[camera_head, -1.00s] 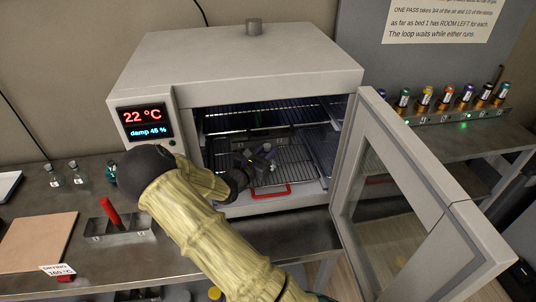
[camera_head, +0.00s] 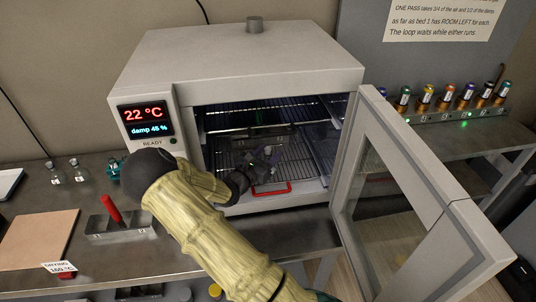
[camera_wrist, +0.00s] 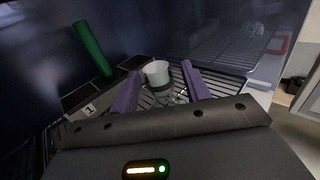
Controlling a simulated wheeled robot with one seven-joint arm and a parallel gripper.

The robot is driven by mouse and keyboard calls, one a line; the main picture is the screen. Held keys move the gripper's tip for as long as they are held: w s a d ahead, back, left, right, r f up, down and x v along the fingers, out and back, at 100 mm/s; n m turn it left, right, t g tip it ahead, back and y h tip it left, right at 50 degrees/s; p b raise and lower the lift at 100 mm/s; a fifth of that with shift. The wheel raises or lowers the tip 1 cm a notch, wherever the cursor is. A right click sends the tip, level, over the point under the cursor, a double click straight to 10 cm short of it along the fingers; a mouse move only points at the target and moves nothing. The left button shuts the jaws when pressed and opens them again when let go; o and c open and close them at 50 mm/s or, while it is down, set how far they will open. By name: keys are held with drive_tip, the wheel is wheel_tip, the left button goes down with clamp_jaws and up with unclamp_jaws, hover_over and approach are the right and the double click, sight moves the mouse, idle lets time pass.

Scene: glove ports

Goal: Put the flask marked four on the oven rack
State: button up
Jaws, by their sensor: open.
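A small flask (camera_wrist: 157,74) with a white top, a dark band and a clear lower body stands upright on the wire oven rack in the wrist view. No number can be read on it. My gripper (camera_wrist: 160,69) is open, with one purple finger on either side of the flask; whether either finger touches it I cannot tell. In the head view my gripper (camera_head: 266,155) is inside the open oven (camera_head: 235,78), low over the oven rack (camera_head: 292,165). The flask is not clear there.
The oven door (camera_head: 405,190) stands open to the right. A red handle (camera_head: 271,189) is at the rack's front. In the wrist view a block marked 1 (camera_wrist: 90,104) with a green rod (camera_wrist: 92,48) is beside the flask. More flasks (camera_head: 79,171) stand on the left bench.

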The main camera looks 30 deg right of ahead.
drive_tip(key=shift+r, duration=0.2)
drive_tip(key=b+v, duration=0.1)
drive_tip(key=v, duration=1.1)
drive_tip(key=shift+b, duration=0.3)
drive_tip(key=shift+a, duration=0.1)
